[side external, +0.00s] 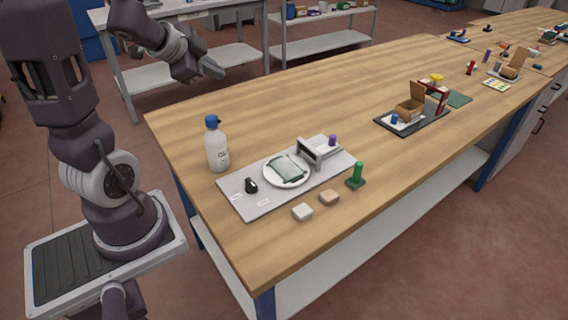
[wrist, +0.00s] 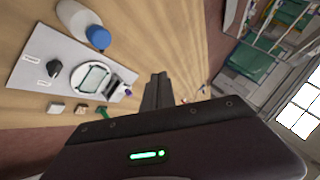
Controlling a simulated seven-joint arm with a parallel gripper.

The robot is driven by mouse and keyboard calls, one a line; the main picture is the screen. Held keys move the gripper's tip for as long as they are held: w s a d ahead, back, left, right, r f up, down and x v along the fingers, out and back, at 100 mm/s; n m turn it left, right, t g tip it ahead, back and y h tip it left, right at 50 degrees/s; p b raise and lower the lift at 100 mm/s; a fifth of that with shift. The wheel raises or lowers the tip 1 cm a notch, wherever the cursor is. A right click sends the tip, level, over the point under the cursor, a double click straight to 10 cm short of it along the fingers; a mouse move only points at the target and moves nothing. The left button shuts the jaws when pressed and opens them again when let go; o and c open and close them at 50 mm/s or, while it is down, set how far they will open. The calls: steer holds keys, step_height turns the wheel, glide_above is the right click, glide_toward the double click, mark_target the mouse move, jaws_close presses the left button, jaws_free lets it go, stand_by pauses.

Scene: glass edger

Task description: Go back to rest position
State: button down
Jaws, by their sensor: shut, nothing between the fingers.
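My gripper (side external: 213,72) is raised above the far left edge of the wooden table, well clear of everything on it. It is empty, and its fingers (wrist: 158,92) are together in the wrist view. On the table (side external: 300,90), a grey mat (side external: 245,206) carries a white round plate (side external: 270,181) with a glass piece (side external: 286,167) on it. A small black item (side external: 251,186) and a grey stand (side external: 312,150) are also on the mat. No object is near my fingers.
A white bottle with a blue cap (side external: 217,150) stands beside the mat's far left corner. A white block (side external: 302,212), a tan block (side external: 329,197) and a green tool (side external: 356,174) sit at the near side. A dark tray (side external: 412,121) is further right. The table's middle is clear.

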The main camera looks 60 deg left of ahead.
steer(key=d+r+n+y, duration=0.3)
steer(key=d+r+n, duration=0.2)
steer(key=d+r, duration=0.2)
steer(key=s+d+f+g+h, duration=0.1)
steer(key=s+d+h, duration=0.2)
steer(key=s+d, duration=0.4)
steer(key=s+d+f+n+g+h, duration=0.1)
steer(key=s+d, duration=0.5)
steer(key=d, duration=0.6)
steer(key=f+g+h, duration=0.1)
steer(key=h, duration=0.1)
steer(key=shift+s+d+f+h, duration=0.2)
steer(key=shift+s+h, duration=0.1)
steer(key=shift+s, duration=0.1)
